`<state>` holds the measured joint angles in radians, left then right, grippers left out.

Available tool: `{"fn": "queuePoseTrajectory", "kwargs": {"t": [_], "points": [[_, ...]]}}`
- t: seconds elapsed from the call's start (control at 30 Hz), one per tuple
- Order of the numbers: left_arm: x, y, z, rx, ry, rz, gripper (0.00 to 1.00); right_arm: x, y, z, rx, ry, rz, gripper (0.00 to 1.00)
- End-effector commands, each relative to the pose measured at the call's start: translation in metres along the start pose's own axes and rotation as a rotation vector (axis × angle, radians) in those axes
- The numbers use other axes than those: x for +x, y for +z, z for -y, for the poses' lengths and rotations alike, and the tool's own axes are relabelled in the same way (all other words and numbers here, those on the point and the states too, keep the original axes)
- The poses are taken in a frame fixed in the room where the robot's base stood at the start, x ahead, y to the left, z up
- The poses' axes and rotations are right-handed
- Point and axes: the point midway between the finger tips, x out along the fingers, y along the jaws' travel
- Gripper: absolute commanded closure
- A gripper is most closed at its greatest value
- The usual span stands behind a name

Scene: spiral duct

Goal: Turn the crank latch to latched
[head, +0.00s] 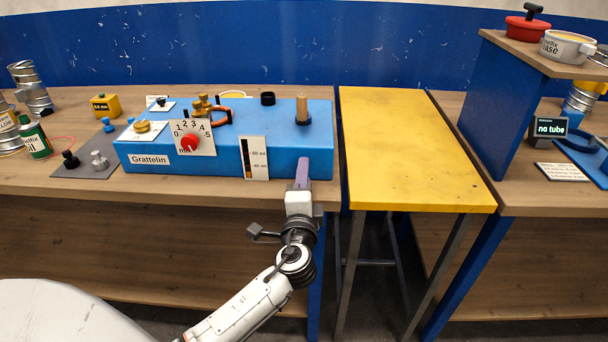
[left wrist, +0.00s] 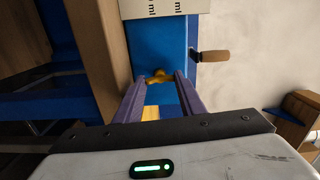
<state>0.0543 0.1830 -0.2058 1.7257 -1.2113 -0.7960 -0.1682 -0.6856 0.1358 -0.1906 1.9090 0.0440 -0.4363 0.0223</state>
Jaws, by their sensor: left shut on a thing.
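A blue machine box (head: 215,165) labelled "Grattelin" stands on the wooden bench. My left gripper (head: 303,165) is at the right end of its front face. In the left wrist view, the purple fingers of my left gripper (left wrist: 160,84) are shut on a small brass-yellow piece (left wrist: 158,75) on the box front, which looks like the crank latch's grip. The head view hides this piece behind the fingers, so its latch position cannot be read. An upright wooden handle (head: 302,107) stands on the box top; it also shows in the left wrist view (left wrist: 214,56). My right gripper is out of view.
A white gauge (head: 254,158) is just left of my gripper. A red dial knob (head: 189,142) and brass fittings (head: 201,105) sit further left on the machine. A bare yellow table (head: 410,150) stands to the right. A "no tube" display (head: 551,127) is at far right.

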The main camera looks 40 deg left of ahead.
Motion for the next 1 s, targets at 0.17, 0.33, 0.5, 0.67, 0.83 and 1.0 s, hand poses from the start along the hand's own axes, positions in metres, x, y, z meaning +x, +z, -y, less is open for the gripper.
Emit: {"fn": "queuePoseTrajectory", "kwargs": {"t": [0.17,0.33,0.5,0.67,0.83,1.0], "points": [[-0.0006,-0.0001,-0.0009,0.046,0.002,0.0,0.86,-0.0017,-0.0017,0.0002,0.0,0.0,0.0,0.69],[-0.0006,-0.0001,-0.0013,0.061,0.002,0.0,0.86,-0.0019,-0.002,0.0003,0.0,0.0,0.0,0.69],[-0.0006,-0.0001,-0.0015,0.062,0.002,0.0,0.86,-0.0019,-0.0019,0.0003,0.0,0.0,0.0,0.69],[-0.0006,-0.0001,-0.0015,0.061,0.002,-0.001,0.86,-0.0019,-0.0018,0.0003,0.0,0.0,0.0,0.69],[-0.0004,-0.0001,-0.0013,0.06,0.002,0.0,0.45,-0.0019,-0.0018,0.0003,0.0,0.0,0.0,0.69],[-0.0003,0.0,-0.0016,0.06,0.002,0.0,0.45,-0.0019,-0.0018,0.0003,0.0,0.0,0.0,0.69]]}}
